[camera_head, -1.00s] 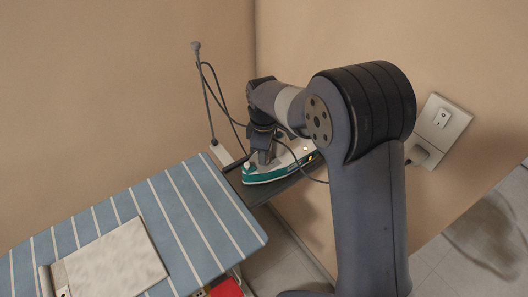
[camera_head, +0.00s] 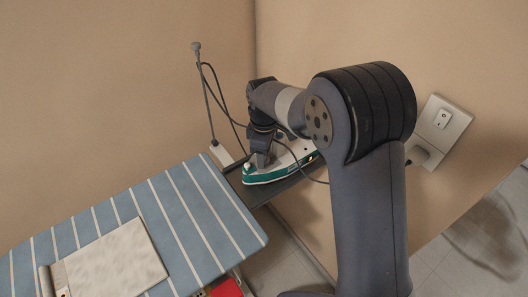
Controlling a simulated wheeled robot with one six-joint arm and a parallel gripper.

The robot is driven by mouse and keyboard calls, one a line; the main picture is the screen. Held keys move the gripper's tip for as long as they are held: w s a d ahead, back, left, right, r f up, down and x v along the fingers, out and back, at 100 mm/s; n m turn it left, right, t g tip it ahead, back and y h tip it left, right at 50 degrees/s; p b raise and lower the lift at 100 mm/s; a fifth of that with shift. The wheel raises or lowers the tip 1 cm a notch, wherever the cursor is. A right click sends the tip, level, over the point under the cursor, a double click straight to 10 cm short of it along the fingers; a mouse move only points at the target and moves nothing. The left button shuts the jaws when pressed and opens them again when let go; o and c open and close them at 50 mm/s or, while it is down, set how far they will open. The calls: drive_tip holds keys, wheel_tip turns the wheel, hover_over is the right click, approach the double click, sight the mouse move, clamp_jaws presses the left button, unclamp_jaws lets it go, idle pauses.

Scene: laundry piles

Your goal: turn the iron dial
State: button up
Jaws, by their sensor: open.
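A white and teal iron (camera_head: 288,170) sits on a dark rest (camera_head: 262,190) at the far end of the ironing board. My gripper (camera_head: 261,160) is at the iron, over its left part, pointing down. Its fingers are small and partly hidden by my wrist. The iron's dial cannot be made out; my gripper and arm cover the middle and right end of the iron. I cannot tell whether the fingers touch the dial.
The ironing board (camera_head: 185,225) has a blue striped cover, with a folded pale cloth (camera_head: 115,262) on it. A thin pole (camera_head: 205,95) with a dark cord rises behind. A wall switch and socket plate (camera_head: 440,130) is at right. A red item (camera_head: 228,288) shows below the board.

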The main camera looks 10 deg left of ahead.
wheel_tip(320, 180, up, 11)
drive_tip(key=b, duration=0.1)
idle(0.4)
drive_tip(key=shift+f, duration=0.1)
wheel_tip(320, 180, down, 10)
drive_tip(key=shift+f+p, duration=0.25)
drive_tip(key=shift+p, duration=0.25)
drive_tip(key=shift+f, duration=0.2)
idle(0.3)
